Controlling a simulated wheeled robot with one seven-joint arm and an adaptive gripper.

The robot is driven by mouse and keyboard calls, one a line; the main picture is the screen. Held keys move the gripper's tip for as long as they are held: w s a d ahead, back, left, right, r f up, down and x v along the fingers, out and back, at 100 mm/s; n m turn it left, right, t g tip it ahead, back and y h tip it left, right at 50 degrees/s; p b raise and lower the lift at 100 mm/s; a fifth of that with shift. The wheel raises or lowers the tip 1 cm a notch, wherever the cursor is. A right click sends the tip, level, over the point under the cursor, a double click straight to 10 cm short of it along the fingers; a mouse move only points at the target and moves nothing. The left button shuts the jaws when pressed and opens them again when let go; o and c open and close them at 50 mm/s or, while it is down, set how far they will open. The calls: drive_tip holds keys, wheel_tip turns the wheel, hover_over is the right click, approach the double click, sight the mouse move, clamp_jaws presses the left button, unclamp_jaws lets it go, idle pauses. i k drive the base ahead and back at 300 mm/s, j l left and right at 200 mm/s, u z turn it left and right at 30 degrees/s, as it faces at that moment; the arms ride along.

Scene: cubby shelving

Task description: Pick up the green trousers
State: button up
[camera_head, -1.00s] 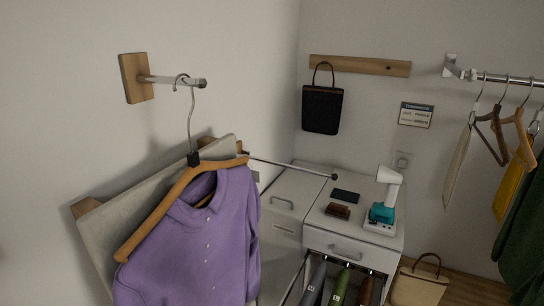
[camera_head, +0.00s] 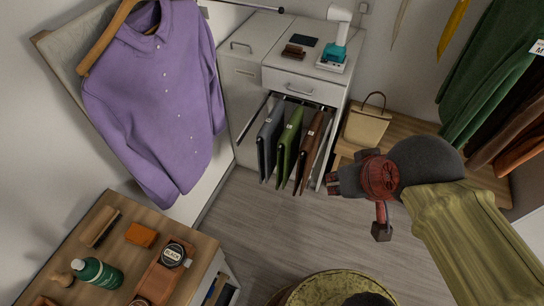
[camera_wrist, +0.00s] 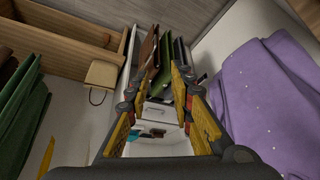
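The green trousers (camera_head: 288,145) hang folded on a pull-out rack under the white cabinet, between grey trousers (camera_head: 267,143) on the left and brown trousers (camera_head: 312,143) on the right. My gripper (camera_head: 357,205) is to the right of and in front of the trousers in the head view, apart from them. In the wrist view my gripper (camera_wrist: 158,88) has its two fingers spread with nothing held between them. The wrist picture appears upside down.
A purple shirt (camera_head: 165,100) hangs at left. A beige bag (camera_head: 367,128) stands right of the rack. Floor (camera_head: 270,225) before the trousers is clear.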

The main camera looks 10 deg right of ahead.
sight(290, 138)
drive_tip(key=i+l+u, duration=0.1)
drive_tip(key=i, duration=0.35)
drive_tip(key=i+l+u, duration=0.1)
drive_tip(key=i+l, duration=0.2)
drive_tip(key=i, duration=0.2)
